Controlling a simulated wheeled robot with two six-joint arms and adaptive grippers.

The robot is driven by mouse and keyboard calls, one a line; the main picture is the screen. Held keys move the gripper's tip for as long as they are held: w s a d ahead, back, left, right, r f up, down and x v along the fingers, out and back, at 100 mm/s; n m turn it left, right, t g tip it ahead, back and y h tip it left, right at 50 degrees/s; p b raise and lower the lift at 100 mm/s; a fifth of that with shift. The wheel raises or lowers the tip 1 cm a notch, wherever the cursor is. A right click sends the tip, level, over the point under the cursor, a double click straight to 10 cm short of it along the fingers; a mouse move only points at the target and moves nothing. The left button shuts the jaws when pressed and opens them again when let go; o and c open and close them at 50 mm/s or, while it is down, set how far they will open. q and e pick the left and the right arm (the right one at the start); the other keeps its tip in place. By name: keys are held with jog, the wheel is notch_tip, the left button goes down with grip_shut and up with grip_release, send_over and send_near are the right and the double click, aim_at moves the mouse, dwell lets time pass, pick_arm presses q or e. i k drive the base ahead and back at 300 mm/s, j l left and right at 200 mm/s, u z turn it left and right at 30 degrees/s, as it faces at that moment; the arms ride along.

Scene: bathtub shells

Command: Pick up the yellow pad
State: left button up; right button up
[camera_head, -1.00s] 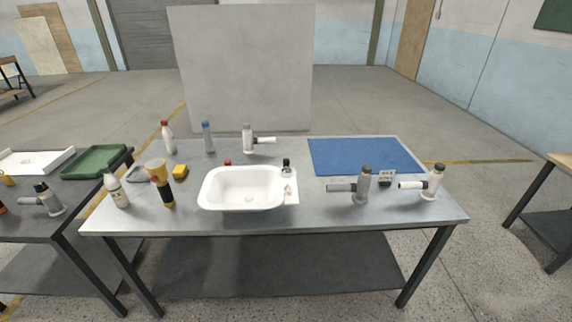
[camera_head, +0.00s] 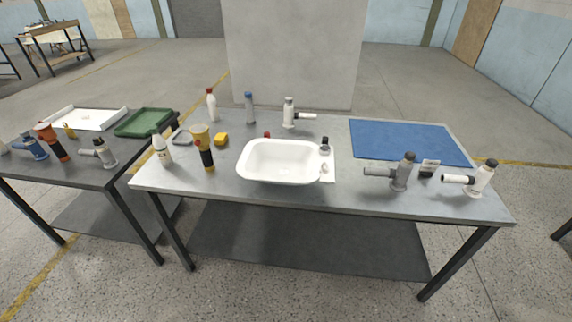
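A small yellow pad (camera_head: 222,139) lies on the grey metal table (camera_head: 330,200), left of the white basin (camera_head: 283,163). It sits just behind and to the right of a yellow and black flashlight-like tool (camera_head: 204,148). Nothing covers the pad from this view. Neither of my grippers shows in the head view.
A white bottle (camera_head: 162,150) stands at the table's left end. Red-capped (camera_head: 211,105) and blue-capped (camera_head: 250,108) bottles stand behind. A blue mat (camera_head: 410,141) and grey (camera_head: 400,172) and white (camera_head: 474,180) tools lie right. A side table holds a green tray (camera_head: 146,122).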

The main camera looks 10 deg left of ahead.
aim_at(220, 138)
jog(key=i+j, duration=0.3)
jog(key=i, duration=0.2)
jog(key=i+j, duration=0.25)
jog(key=i, duration=0.25)
jog(key=j+u, duration=0.15)
jog(key=j, duration=0.6)
